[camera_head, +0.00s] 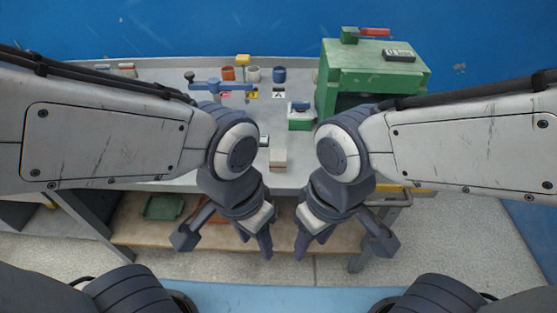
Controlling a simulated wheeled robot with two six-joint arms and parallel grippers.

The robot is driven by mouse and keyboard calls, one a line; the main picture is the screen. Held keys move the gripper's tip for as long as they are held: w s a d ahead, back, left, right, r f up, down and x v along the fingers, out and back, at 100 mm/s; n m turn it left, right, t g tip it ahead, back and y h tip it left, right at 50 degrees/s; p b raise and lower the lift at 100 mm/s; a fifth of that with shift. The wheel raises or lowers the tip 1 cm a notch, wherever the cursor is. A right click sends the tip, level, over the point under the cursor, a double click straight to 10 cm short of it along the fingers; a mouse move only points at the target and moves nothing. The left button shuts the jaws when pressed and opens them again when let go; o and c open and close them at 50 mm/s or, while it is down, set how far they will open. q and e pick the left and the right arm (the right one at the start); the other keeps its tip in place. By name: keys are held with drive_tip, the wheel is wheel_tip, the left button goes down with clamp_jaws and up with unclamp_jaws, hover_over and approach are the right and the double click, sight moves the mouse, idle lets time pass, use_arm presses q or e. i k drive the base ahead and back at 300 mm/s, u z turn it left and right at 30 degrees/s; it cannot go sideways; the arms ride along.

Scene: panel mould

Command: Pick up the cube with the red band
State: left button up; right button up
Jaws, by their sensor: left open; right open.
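A small pale block (278,158) with what looks like a reddish band stands near the front edge of the grey table, between my two arms. My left gripper (226,240) is open and empty, in front of the table edge, below and left of the block in the picture. My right gripper (342,243) is open and empty, below and right of it. Neither touches the block. Another small pale box with a reddish part (127,69) lies at the back left; its markings are too small to tell.
A green cabinet (373,75) stands at the right, a small green box (301,118) beside it. A blue stand (221,87) and several cups, including an orange one (228,73), are behind. A lower shelf (180,237) holds a green tray (163,207).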

sight(277, 158)
drive_tip(key=k, duration=1.25)
drive_tip(key=u, duration=0.75)
drive_tip(key=i, duration=0.55)
drive_tip(key=u, duration=0.5)
drive_tip(key=i, duration=0.75)
drive_tip(key=z, duration=0.8)
drive_tip(key=i, duration=0.45)
drive_tip(key=z, duration=0.5)
